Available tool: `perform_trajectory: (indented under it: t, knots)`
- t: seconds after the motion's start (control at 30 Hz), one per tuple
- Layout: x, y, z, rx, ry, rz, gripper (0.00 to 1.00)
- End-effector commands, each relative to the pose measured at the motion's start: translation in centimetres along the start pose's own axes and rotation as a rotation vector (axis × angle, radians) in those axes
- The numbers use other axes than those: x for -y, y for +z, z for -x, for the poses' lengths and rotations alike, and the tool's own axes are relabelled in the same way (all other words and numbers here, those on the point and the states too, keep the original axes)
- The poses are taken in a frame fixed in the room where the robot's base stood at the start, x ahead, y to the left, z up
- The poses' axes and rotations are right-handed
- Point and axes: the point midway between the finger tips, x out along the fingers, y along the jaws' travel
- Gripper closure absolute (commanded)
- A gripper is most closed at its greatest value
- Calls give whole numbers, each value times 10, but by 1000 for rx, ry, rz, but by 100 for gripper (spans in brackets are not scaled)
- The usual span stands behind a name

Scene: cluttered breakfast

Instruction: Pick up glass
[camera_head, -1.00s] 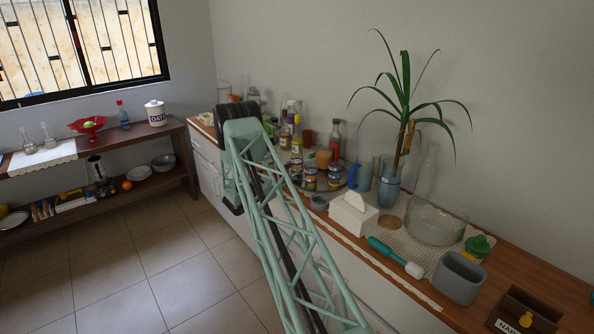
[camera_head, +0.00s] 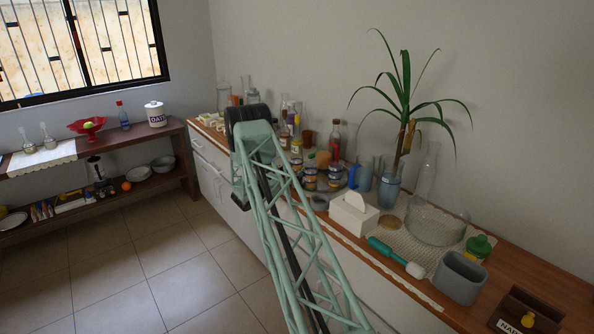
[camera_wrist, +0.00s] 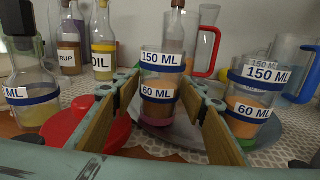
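In the wrist view a clear glass (camera_wrist: 162,92) stands upright, with blue bands and labels reading 150 ML and 60 ML. Brown-orange and pink show inside it. It appears between the two wood-faced fingers of my gripper (camera_wrist: 167,88), which are spread apart with a gap on each side of the glass. I cannot tell how deep it sits between them. A second, similar banded glass (camera_wrist: 250,100) stands just right of the right finger. In the head view my arm covers the gripper, and I cannot single out the glass among the counter's clutter.
A grey round tray (camera_wrist: 185,135) lies under the glasses. A red object (camera_wrist: 95,130) is by the left finger. Bottles (camera_wrist: 103,45), a red-handled mug (camera_wrist: 205,50) and a blue-handled jug (camera_wrist: 290,70) crowd behind. A tissue box (camera_head: 353,214) and plant vase (camera_head: 389,190) stand farther right.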

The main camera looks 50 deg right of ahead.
Motion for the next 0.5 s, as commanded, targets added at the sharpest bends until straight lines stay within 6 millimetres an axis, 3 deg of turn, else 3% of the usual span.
perform_trajectory:
  t: [0.07,0.3,0.5]
  knots:
    - [0,0,0,0,0,0,62]
    - [0,1,0,1,0,0,82]
    - [0,1,0,1,0,0,82]
